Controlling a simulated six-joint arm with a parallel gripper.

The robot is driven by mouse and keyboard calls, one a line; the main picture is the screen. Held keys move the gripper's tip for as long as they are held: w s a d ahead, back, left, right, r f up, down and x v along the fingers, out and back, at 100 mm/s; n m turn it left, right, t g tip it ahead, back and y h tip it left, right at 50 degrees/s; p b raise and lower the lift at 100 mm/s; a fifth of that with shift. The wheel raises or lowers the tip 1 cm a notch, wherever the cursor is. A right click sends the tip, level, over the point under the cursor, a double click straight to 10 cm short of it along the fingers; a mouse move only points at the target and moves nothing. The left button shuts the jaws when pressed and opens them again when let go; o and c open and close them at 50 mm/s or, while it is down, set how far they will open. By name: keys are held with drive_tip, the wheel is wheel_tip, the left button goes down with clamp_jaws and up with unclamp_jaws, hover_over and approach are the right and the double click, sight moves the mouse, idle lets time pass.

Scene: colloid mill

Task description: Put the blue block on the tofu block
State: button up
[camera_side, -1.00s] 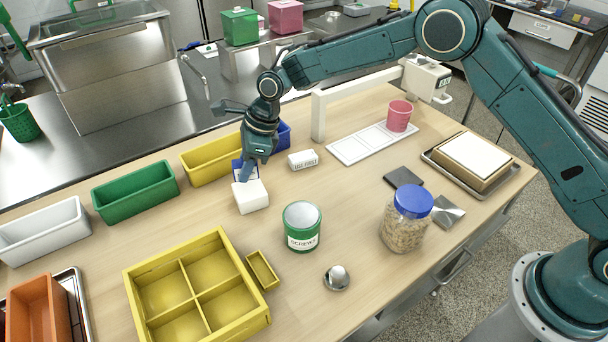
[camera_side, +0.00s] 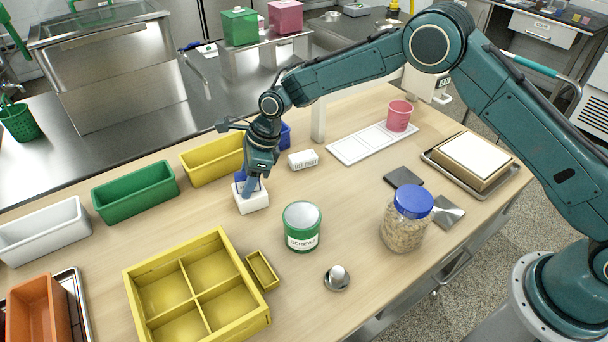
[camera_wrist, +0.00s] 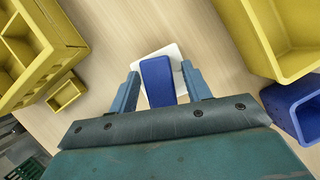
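The blue block (camera_wrist: 158,82) shows between my fingers in the wrist view, above the white tofu block (camera_wrist: 172,53). In the side view the tofu block (camera_side: 252,203) lies on the wooden table, and the blue block (camera_side: 240,177) appears on top of it, partly hidden by my gripper (camera_side: 250,187). In the wrist view my gripper (camera_wrist: 161,80) straddles the blue block with its fingers apart. A gap shows on the right side of the block; the left finger is very close to it. The exact contact under the block is hidden.
A yellow bin (camera_side: 212,160) and a blue bin (camera_side: 285,135) stand behind. A white USE FIRST box (camera_side: 303,160) lies to the right. The green SCREWS can (camera_side: 301,228) and the yellow divided tray (camera_side: 197,290) are in front. Bare table surrounds the tofu block.

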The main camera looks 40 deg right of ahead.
drive_tip(key=shift+r, duration=0.2)
drive_tip(key=v, duration=1.2)
drive_tip(key=shift+s+d, duration=0.1)
idle(0.5)
drive_tip(key=s+d+r+n+t+h, duration=0.2)
drive_tip(key=s+d+r+n, duration=0.9)
drive_tip(key=s+d+r, duration=0.5)
drive_tip(key=s+d+n+t+h, duration=0.1)
drive_tip(key=s+d+n, duration=0.2)
drive_tip(key=s, duration=0.7)
drive_tip(key=s+d+f+n+t+h, duration=0.1)
drive_tip(key=s+d+n, duration=0.3)
drive_tip(key=s+n, duration=0.4)
drive_tip(key=s, duration=0.3)
drive_tip(key=shift+s, duration=0.2)
